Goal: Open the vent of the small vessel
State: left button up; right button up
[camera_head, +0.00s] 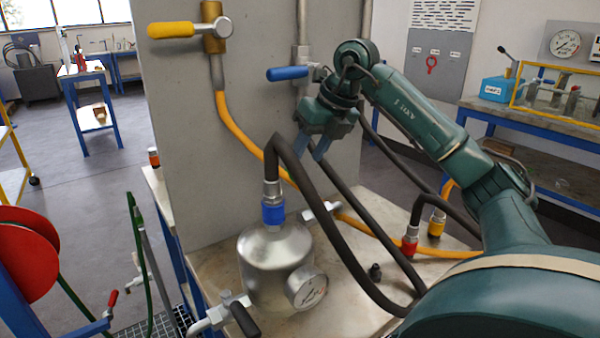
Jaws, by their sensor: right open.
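The small vessel (262,258) is a metal pot standing on the bench, with a round gauge (307,288) on its front. A blue coupling (273,211) with a black hose sits on its top. I cannot tell which of these is the vent. My right gripper (311,152) is open and empty, pointing down above and right of the vessel, behind the black hose. My left gripper is out of view.
Black hoses and an orange hose (245,138) cross the space around the vessel. Red (409,246) and yellow (436,226) couplings stand at the right.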

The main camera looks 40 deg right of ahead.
aim_at(301, 183)
jog(key=x, duration=0.5)
jog(key=shift+f, duration=0.15)
jog(key=shift+c, duration=0.6)
grip_shut()
